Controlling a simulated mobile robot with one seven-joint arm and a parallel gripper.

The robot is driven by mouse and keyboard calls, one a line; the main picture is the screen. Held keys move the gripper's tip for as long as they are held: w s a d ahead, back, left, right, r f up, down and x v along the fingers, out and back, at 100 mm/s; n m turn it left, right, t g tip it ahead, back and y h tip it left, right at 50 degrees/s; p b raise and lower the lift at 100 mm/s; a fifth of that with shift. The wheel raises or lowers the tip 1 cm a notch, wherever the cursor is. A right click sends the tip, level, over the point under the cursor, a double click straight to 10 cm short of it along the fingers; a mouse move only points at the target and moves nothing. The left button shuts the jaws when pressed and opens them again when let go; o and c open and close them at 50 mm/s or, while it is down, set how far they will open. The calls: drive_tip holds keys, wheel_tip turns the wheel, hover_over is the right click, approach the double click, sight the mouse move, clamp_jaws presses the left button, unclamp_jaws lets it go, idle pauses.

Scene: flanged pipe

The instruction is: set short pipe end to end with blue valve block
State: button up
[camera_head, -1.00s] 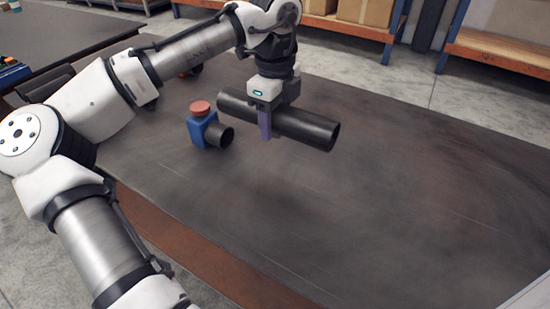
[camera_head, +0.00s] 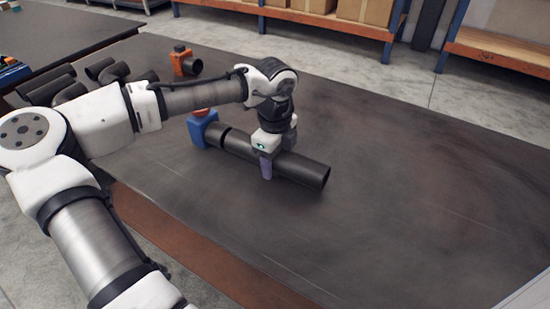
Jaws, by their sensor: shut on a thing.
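The blue valve block (camera_head: 200,131) stands on the dark table left of my gripper, with its red top partly behind my arm. Its short black stub points right. The short pipe (camera_head: 303,172) is a black tube lying low along the table, in line with the stub. A thin dark seam shows between the pipe's left end and the stub; I cannot tell whether they touch. My gripper (camera_head: 266,168) points down and is shut on the pipe near its middle. The far finger is hidden behind the pipe.
An orange valve block (camera_head: 180,60) with a black stub stands behind my arm. Several black pipe pieces (camera_head: 110,70) lie at the left, partly hidden by my arm. The table (camera_head: 420,190) is clear to the right. Shelves with boxes (camera_head: 365,11) stand behind it.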

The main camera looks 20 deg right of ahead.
drive_tip(key=o, duration=1.6)
wheel_tip(320, 180, up, 12)
drive_tip(key=shift+r+b, duration=0.1)
drive_tip(key=shift+b, duration=0.4)
drive_tip(key=shift+d, duration=0.1)
